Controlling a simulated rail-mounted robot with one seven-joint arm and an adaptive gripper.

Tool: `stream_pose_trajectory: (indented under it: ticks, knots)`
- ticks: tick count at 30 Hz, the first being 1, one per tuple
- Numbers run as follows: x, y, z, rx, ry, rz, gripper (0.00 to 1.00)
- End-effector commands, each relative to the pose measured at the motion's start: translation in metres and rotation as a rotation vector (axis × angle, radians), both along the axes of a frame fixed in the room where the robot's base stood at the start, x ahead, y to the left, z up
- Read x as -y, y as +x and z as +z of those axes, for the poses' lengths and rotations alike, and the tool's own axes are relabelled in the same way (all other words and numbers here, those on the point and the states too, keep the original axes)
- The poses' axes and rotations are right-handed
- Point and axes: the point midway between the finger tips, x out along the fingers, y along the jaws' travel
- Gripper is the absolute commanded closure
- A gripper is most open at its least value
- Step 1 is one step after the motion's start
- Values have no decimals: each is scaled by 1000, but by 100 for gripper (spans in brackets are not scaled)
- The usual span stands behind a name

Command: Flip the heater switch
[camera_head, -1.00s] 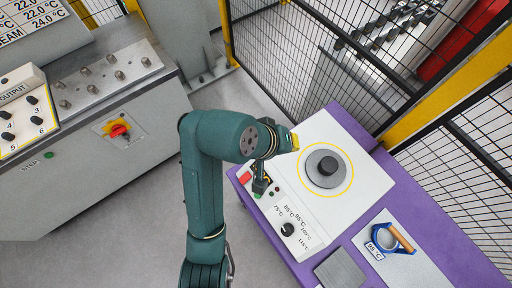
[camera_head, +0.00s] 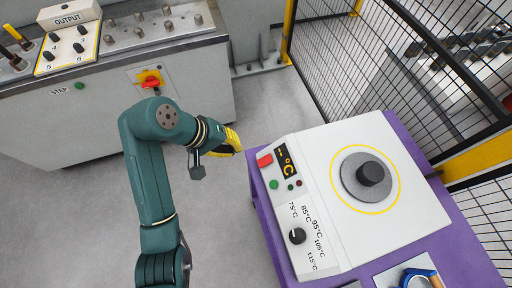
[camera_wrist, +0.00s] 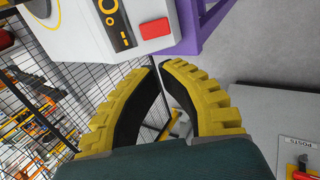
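The heater (camera_head: 330,190) is a white box with a round grey plate and a post on a purple table. Its panel has a red rocker switch (camera_head: 264,160) at the top corner, beside a dark display (camera_head: 286,160) with yellow marks. The switch (camera_wrist: 156,29) and display (camera_wrist: 118,22) also show at the top of the wrist view. My gripper (camera_head: 236,140) is left of the switch, apart from it. In the wrist view its yellow fingers (camera_wrist: 160,66) nearly meet at the tips, with nothing between them. The switch's tilt is too small to tell.
A temperature knob (camera_head: 297,236), a green button (camera_head: 274,184) and a small red one lie along the panel. A blue-handled item (camera_head: 418,278) lies at the table's front. A grey cabinet (camera_head: 110,110) stands left, mesh fencing (camera_head: 345,60) behind. Floor between is clear.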

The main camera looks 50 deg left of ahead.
Motion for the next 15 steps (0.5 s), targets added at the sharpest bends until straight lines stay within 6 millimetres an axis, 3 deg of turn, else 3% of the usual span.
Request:
stream_pose_trajectory:
  ticks: [15]
  knots:
    - [19,46,-83,-2,-2,-4,100]
